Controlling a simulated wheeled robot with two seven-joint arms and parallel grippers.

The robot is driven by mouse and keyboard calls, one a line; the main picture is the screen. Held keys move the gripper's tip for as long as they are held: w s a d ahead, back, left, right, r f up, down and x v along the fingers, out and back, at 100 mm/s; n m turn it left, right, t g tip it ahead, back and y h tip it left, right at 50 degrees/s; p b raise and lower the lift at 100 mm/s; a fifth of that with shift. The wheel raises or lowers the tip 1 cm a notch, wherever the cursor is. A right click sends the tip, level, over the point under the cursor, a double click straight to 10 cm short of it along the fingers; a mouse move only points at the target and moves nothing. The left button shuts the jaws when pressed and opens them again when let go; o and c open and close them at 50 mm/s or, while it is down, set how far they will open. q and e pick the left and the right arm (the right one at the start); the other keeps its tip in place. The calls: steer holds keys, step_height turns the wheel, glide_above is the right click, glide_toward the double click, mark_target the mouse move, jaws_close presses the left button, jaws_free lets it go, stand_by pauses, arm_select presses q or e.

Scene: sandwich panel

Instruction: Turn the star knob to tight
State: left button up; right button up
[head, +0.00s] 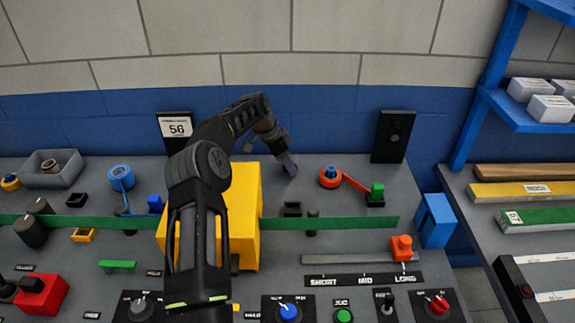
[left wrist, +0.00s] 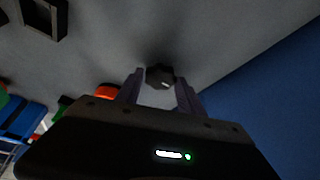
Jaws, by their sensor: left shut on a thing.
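My left arm reaches across the panel in the head view. Its gripper (head: 289,167) points down at the back of the grey panel, left of an orange round part. In the left wrist view the two fingers of my left gripper (left wrist: 160,90) stand on either side of a dark knob (left wrist: 160,75) with a small pale mark. The gripper is shut on this knob, which I take for the star knob. In the head view the gripper hides the knob. I cannot read any tight marking beside it. My right gripper is in neither view.
A yellow box (head: 242,205) stands close beside my left arm. An orange round part with a blue top (head: 330,176) is right of the gripper. A green strip (head: 340,223) crosses the panel. A black switch box (head: 393,136) stands at the back right.

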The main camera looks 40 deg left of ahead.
arm_select(q)
steer(key=o, duration=1.3)
steer(key=shift+o, duration=0.2)
steer(key=shift+r, duration=0.1)
steer(key=b+v, duration=0.1)
steer(key=v, duration=0.6)
steer(key=shift+r+b, duration=0.3)
steer(key=shift+b, duration=0.05)
steer(key=shift+s+a, duration=0.1)
